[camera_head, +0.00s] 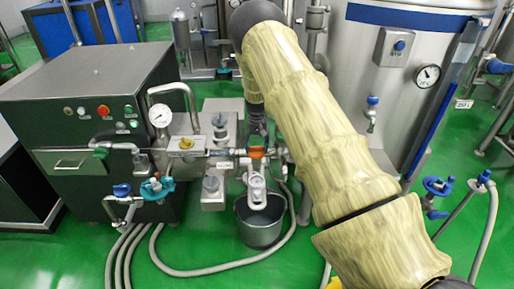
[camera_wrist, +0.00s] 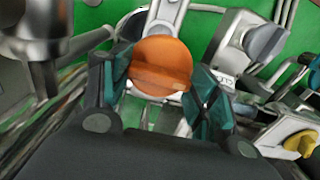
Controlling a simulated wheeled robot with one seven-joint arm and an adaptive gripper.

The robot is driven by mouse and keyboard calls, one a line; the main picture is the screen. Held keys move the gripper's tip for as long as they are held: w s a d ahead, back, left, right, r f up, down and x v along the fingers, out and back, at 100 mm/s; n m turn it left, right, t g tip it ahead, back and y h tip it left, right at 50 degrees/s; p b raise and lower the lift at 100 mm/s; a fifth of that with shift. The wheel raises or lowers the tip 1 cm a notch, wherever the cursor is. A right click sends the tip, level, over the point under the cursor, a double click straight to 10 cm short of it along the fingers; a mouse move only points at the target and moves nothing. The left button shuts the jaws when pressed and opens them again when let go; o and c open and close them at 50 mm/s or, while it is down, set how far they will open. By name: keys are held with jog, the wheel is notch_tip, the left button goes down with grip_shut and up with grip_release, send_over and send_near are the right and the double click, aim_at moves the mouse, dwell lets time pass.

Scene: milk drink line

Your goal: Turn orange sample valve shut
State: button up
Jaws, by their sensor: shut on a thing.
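The orange sample valve handle (camera_wrist: 160,66) is a round knob with a raised grip bar, in the middle of the wrist view. My gripper (camera_wrist: 162,88) has its two teal-padded fingers on either side of the knob, shut on it. In the head view the orange valve (camera_head: 256,152) is a small patch on the pipework, partly hidden by my gripper above it. A clear sight piece (camera_head: 257,190) hangs below the valve, over a metal bucket (camera_head: 262,225) on the floor. Whether the valve stands open or shut cannot be told.
A yellow knob (camera_wrist: 301,143) and a grey-handled valve (camera_wrist: 265,42) sit close by on the right in the wrist view. A dark control cabinet (camera_head: 85,135) with a pressure gauge (camera_head: 160,116) stands left. A steel tank (camera_head: 405,85) is at right. Hoses lie on the green floor.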

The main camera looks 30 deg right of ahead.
aim_at(257, 147)
jog(key=shift+d+m, duration=0.1)
jog(key=shift+m, duration=0.2)
jog(key=o, duration=1)
notch_tip(257, 147, up, 12)
dwell(0.3)
dwell(0.4)
